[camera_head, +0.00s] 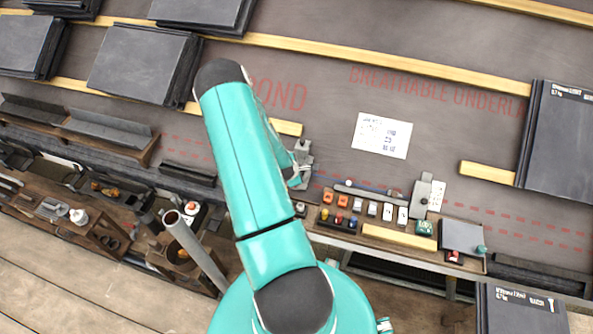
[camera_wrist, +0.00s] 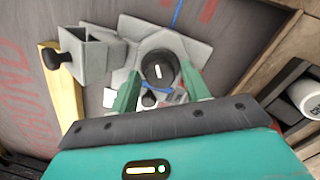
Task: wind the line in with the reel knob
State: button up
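In the wrist view a grey metal reel fixture with a round black drum (camera_wrist: 158,68) lies just beyond my fingers. A blue line (camera_wrist: 177,12) runs up from it, and blue shows below the drum. A small black knob (camera_wrist: 149,100) sits below the drum, between my fingers; it looks like the reel knob. My gripper (camera_wrist: 160,88) is open, its two green fingers on either side of the knob. I cannot tell whether either finger touches it. In the head view my arm hides most of the gripper, and part of the grey fixture (camera_head: 304,156) shows beside it.
In the head view a wooden tray (camera_head: 400,240) of small parts lies to the right. Wooden battens (camera_head: 350,54) and slate stacks (camera_head: 147,62) lie across the roof.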

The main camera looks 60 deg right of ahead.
jog(key=c, duration=0.7)
